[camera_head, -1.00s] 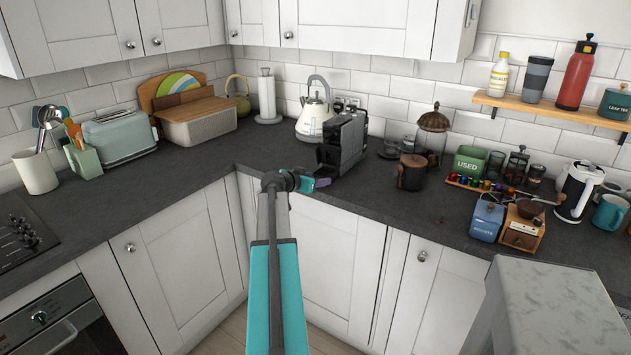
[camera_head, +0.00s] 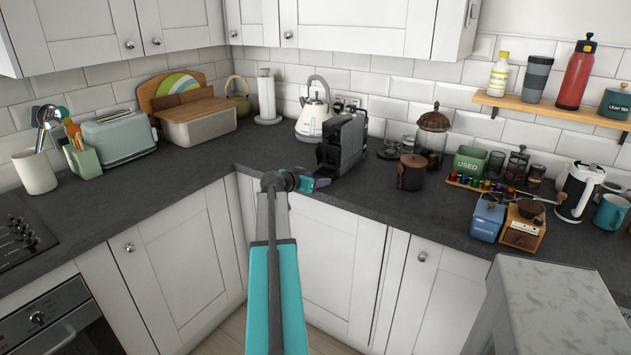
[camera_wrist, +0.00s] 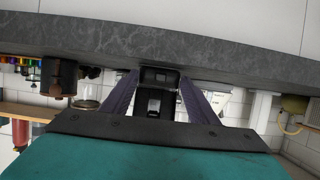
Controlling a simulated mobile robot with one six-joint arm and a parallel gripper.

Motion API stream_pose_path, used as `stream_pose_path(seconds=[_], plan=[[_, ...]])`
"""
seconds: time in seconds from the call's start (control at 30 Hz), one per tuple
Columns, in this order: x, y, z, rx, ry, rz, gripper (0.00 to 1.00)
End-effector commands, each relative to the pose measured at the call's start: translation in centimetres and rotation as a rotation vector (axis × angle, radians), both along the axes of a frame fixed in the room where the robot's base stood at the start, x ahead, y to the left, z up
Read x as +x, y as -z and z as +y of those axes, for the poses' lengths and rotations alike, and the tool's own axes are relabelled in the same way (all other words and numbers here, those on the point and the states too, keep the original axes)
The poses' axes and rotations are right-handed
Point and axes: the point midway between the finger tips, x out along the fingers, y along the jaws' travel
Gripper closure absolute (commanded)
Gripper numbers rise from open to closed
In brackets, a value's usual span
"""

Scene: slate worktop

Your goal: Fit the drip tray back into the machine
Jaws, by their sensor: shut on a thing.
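The coffee machine (camera_head: 343,144) is a dark upright block on the worktop near the corner, its front facing my arm. My gripper (camera_head: 319,183) is low in front of the machine, at the worktop's front edge. In the wrist view, my gripper's two purple fingers (camera_wrist: 159,78) are closed on the drip tray (camera_wrist: 158,76), a small dark piece between the fingertips. The machine's dark body (camera_wrist: 155,104) shows behind it, between the fingers. In the head view the tray is too small and dark to make out clearly. I cannot tell whether the tray touches the machine.
A cream kettle (camera_head: 314,113) stands behind the machine on the left. A dark brown canister (camera_head: 411,172) and a glass dome (camera_head: 432,135) stand to its right. The worktop (camera_head: 255,152) left of the machine is clear.

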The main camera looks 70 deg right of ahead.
Motion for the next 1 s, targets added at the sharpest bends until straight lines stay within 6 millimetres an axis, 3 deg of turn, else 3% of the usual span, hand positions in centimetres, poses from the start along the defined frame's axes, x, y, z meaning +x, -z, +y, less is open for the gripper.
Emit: stream_pose_path(seconds=[0.77, 0.8, 0.9, 1.0], plan=[[0.03, -0.05, 0.01, -0.001, 0.0, 0.0, 0.78], [0.03, -0.05, 0.01, -0.001, 0.0, 0.0, 0.39], [0.03, -0.05, 0.01, -0.001, 0.0, 0.0, 0.24], [0.03, -0.04, 0.01, -0.001, 0.0, 0.0, 0.24]])
